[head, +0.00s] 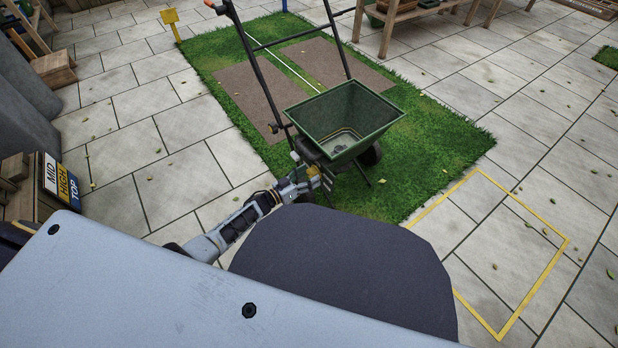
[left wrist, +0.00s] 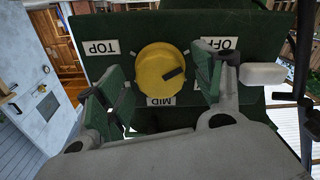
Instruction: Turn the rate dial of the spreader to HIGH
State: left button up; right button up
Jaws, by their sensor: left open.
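The green spreader (head: 342,128) stands on the grass, its hopper empty-looking and its handle rising behind. My left gripper (head: 318,181) is at the spreader's near side, below the hopper. In the left wrist view, the yellow rate dial (left wrist: 157,68) lies between the open fingers of that gripper (left wrist: 163,78). Its black mark points right and slightly up, toward the right finger. The upside-down labels TOP (left wrist: 101,47), OFF (left wrist: 220,43) and MID (left wrist: 160,101) surround it. No HIGH label is readable; the fingers cover parts of the panel. Finger contact cannot be told.
A sign (head: 61,182) at the left reads MID, HIGH, TOP, with HIGH on yellow. A yellow outlined square (head: 537,293) lies on the paving at right. A wooden bench (head: 400,14) stands at the back. The paving around the grass is mostly clear.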

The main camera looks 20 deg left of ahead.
pick_arm(q)
jog(key=shift+w+d, duration=0.1)
jog(key=shift+w, duration=0.1)
jog(key=c, duration=1)
